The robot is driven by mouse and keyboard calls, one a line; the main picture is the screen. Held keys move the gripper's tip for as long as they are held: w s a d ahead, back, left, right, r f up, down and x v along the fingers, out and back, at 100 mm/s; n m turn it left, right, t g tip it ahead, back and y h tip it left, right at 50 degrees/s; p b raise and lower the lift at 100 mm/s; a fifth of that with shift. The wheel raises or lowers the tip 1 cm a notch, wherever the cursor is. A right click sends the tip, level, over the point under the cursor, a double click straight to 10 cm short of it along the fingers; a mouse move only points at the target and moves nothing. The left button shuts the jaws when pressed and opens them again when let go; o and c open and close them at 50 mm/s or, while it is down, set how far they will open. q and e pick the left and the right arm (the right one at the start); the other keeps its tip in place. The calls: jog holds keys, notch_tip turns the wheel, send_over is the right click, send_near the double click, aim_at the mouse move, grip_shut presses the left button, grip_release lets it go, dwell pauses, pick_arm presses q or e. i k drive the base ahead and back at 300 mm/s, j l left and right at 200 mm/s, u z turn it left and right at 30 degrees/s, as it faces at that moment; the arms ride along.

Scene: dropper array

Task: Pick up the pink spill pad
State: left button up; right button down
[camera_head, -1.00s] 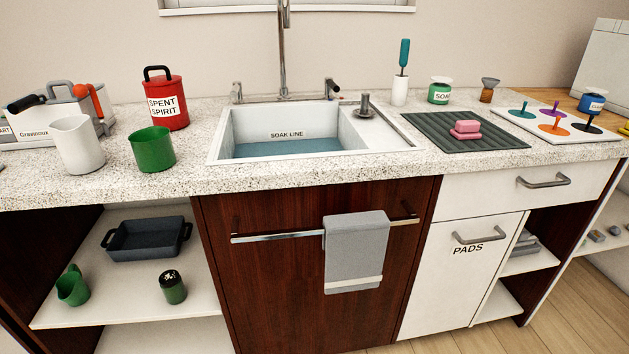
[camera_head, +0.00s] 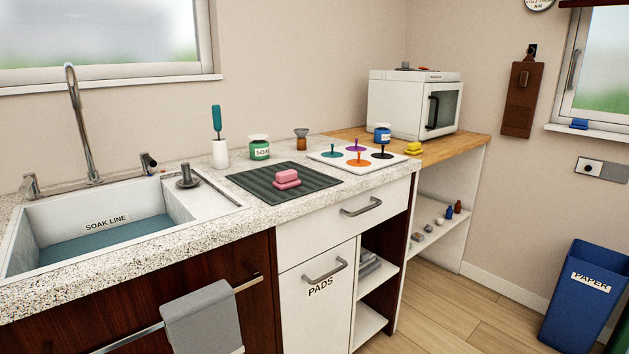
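The pink spill pad (camera_head: 287,179) lies on the dark ribbed mat (camera_head: 250,187) on the speckled counter, right of the sink. It looks like a small stack of two pink pieces. Neither of my grippers shows in the head view.
The sink (camera_head: 30,253) is at the left. A teal-handled brush in a white holder (camera_head: 220,153), a green soap jar (camera_head: 259,148) and a white board with coloured droppers (camera_head: 335,161) stand around the mat. A cabinet door marked PADS (camera_head: 312,318) is below.

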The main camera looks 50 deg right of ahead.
aim_at(288, 179)
jog(key=z, duration=1.45)
